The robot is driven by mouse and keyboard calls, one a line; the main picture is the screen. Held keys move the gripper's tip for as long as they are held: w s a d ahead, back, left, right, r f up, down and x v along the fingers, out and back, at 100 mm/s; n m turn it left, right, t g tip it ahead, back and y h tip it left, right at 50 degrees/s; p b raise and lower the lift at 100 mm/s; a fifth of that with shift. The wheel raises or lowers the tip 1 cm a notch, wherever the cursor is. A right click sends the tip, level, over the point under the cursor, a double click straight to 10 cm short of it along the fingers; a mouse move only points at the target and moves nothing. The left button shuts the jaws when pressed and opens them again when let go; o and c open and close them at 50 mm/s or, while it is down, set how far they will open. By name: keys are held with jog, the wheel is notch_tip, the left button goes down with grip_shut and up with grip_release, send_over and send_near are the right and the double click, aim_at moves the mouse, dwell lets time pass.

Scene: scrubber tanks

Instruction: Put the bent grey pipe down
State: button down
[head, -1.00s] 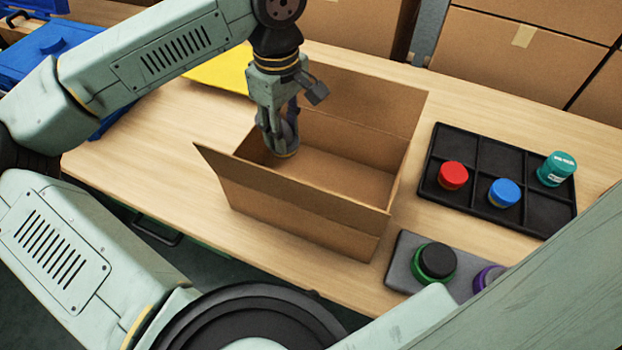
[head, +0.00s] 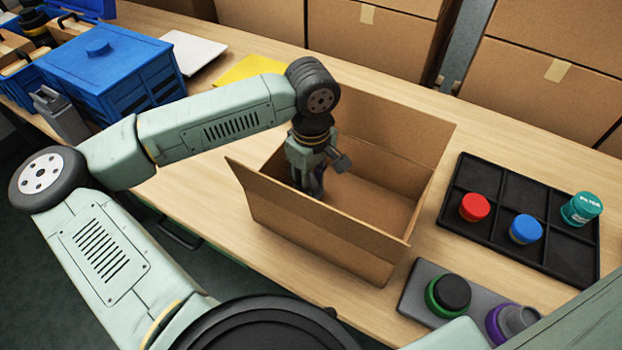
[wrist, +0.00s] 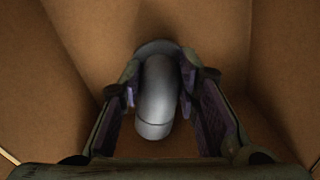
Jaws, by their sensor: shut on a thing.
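The bent grey pipe (wrist: 157,95) shows between the fingers in the wrist view, its curved side up. My gripper (wrist: 158,85) is shut on it, one finger on each side. In the head view my gripper (head: 310,185) is down inside the open cardboard box (head: 330,235), near its left end. Whether the pipe touches the box floor cannot be told.
Right of the box is a black divided tray (head: 480,240) with a red jar (head: 474,207), a blue jar (head: 525,229) and a teal jar (head: 581,208). A grey block (head: 415,287) holds green and purple ringed parts. A blue crate (head: 115,75) stands at the left.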

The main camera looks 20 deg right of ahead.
jog(key=shift+f, duration=0.2)
jog(key=c, duration=1.2)
grip_release()
jog(key=shift+r, duration=0.1)
jog(key=shift+r, duration=0.1)
notch_tip(320, 180, up, 12)
jog(key=b, duration=0.2)
